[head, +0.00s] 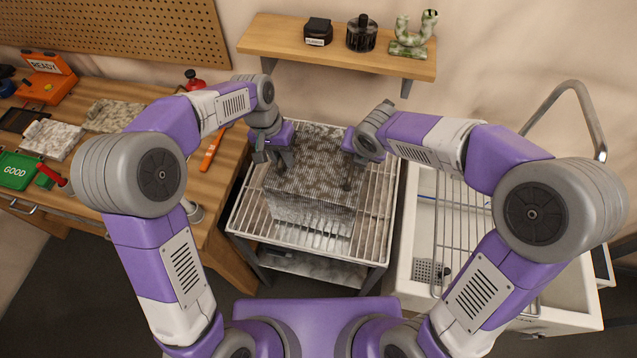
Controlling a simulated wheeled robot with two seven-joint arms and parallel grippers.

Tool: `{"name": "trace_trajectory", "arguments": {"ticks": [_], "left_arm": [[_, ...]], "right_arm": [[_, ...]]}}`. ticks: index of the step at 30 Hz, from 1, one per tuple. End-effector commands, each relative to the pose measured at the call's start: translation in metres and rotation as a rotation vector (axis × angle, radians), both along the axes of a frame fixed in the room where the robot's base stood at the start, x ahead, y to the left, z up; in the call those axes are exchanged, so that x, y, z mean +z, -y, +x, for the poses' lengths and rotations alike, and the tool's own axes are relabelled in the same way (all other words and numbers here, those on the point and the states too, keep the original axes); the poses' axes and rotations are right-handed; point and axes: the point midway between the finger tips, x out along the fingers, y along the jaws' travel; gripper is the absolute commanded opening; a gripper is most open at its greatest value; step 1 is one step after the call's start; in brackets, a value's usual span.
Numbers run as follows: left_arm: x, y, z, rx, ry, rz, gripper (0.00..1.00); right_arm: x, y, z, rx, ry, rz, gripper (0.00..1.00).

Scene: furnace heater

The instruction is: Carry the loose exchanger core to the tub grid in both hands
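The exchanger core (312,185) is a grey, mottled, finned block. It sits upright on a wire-rack stand (375,225) in the middle of the head view. My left gripper (273,158) is at the core's upper left edge, its fingers spread apart; I cannot tell whether they touch the core. My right gripper (347,178) is at the core's right side, with a dark finger against or just over the block; its other finger is hidden, so its opening is unclear. The tub grid (462,225) is a wire grid over the white tub (420,235) at the right, with nothing on it.
A curved metal rail (585,105) rises behind the tub. A wooden shelf (285,42) with small parts hangs above the stand. The wooden workbench (150,90) at left holds dirty panels, a green GOOD sign (17,171) and an orange READY box (45,78).

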Motion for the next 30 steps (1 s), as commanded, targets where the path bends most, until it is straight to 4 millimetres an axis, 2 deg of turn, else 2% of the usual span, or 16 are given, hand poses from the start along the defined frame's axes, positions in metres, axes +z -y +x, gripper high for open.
{"name": "trace_trajectory", "arguments": {"ticks": [2,6,11,30], "left_arm": [[0.0001,0.0000,0.0000,0.000,0.000,0.000,0.22],[0.0003,0.0000,0.0001,0.000,0.000,0.000,0.01],[0.0004,0.0000,0.0001,0.000,0.001,0.000,0.00],[0.0010,-0.0002,0.0005,0.000,0.002,-0.001,0.00]], "right_arm": [[0.0002,0.0000,-0.0001,0.000,0.000,0.000,0.45],[0.0002,0.0000,-0.0001,0.000,0.000,0.000,0.23],[0.0002,0.0000,-0.0002,0.000,0.000,0.000,0.00],[0.0004,-0.0001,-0.0003,0.002,0.000,-0.001,0.00]]}}
